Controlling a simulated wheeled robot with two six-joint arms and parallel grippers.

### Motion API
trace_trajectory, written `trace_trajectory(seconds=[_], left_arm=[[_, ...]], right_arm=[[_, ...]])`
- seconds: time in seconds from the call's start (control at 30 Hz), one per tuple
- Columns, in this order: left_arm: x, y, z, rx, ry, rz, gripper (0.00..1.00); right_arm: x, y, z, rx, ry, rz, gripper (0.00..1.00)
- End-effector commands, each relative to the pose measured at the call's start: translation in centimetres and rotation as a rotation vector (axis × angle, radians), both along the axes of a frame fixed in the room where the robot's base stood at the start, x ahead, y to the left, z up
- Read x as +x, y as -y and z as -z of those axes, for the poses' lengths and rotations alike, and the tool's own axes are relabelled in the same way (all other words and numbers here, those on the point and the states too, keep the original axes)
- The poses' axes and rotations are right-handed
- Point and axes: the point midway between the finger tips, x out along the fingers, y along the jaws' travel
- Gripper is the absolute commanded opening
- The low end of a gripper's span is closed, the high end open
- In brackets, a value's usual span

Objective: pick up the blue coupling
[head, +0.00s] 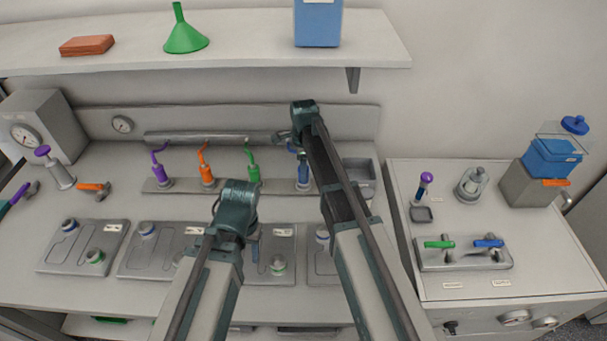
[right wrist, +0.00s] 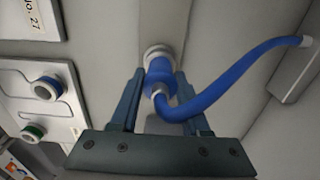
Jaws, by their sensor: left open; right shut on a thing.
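The blue coupling (head: 303,171) is at the right end of the row of couplings on the back strip, partly behind my right arm. In the right wrist view the blue coupling (right wrist: 160,72) sits between the fingers of my right gripper (right wrist: 158,95), with its blue hose curving off to the right. My right gripper is shut on it. Whether the coupling is clear of its seat I cannot tell. My left gripper (head: 254,242) is open above the front plates, mostly hidden by its own wrist.
Purple (head: 162,172), orange (head: 207,174) and green (head: 253,173) couplings stand left of the blue one. Several grey plates (head: 70,252) with ports lie in front. A shelf (head: 240,52) overhangs the back. A side cabinet (head: 540,255) with valves stands at right.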

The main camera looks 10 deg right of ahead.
Motion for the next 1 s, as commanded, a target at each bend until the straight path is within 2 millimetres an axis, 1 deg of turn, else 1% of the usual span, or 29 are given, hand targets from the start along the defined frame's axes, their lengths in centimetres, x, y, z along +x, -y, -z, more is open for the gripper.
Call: trace_trajectory(seconds=[0.03, 0.07, 0.57, 0.77, 1.0], left_arm=[[0.0, 0.0, 0.0, 0.000, 0.000, 0.000, 0.50], [0.0, 0.0, 0.0, 0.000, 0.000, 0.000, 0.50], [0.0, 0.0, -0.3, 0.000, 0.000, 0.000, 0.50], [0.0, 0.0, -1.2, 0.000, 0.000, 0.000, 0.50], [0.0, 0.0, -3.5, 0.000, 0.000, 0.001, 0.50]], right_arm=[[0.0, 0.0, 0.0, 0.000, 0.000, 0.000, 0.02], [0.0, 0.0, 0.0, 0.000, 0.000, 0.000, 0.00], [0.0, 0.0, -0.3, 0.000, 0.000, 0.000, 0.00], [0.0, 0.0, -1.2, 0.000, 0.000, 0.000, 0.00], [0.0, 0.0, -3.5, 0.000, 0.000, 0.000, 0.00]])
